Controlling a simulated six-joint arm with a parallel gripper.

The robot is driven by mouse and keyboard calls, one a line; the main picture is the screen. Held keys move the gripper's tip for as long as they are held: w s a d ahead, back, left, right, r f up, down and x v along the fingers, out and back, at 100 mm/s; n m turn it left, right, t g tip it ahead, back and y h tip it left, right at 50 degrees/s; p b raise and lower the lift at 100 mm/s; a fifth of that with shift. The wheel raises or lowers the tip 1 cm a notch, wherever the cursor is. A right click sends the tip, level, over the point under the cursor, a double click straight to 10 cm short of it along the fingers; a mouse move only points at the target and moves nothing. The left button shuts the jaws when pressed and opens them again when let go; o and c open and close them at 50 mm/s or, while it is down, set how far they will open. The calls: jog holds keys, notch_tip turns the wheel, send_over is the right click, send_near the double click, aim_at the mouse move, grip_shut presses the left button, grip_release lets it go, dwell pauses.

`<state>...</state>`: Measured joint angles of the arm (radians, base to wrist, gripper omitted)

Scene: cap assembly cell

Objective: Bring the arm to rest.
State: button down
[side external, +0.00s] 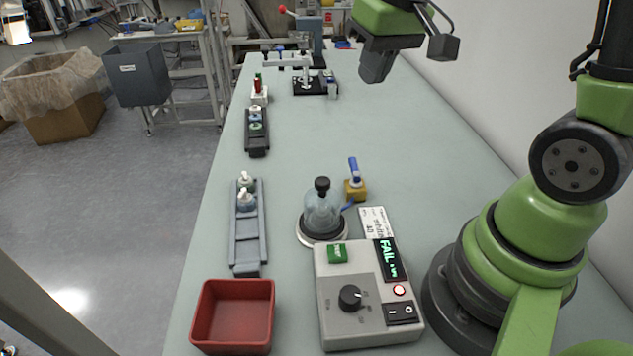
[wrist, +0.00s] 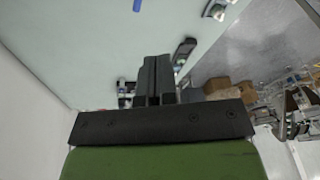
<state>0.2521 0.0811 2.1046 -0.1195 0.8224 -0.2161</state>
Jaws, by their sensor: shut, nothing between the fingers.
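My gripper (side external: 377,66) hangs above the right side of the bench, near the white wall, well clear of everything on the table in the side view. It points downward with its dark fingers together. In the wrist view the two black fingers (wrist: 154,82) lie side by side, closed with nothing between them. The green arm rises from its base at the right of the bench (side external: 390,150).
A tester box (side external: 340,270) showing FAIL, a glass dome (side external: 323,212) and a red bin (side external: 233,312) stand at the front. Part racks (side external: 236,240) (side external: 256,145) line the left edge. A press (side external: 308,35) stands at the back. The bench middle is clear.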

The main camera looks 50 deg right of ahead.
jog(key=s+a+r+t+y, duration=0.1)
jog(key=s+a+r+t, duration=0.1)
jog(key=s, duration=0.4)
jog(key=s+a+r+t+y, duration=0.1)
jog(key=s+a+r+t, duration=0.1)
jog(key=s+a+r, duration=0.2)
jog(key=shift+s+a+r, duration=0.2)
jog(key=shift+s+a, duration=0.65)
jog(key=shift+a, duration=0.35)
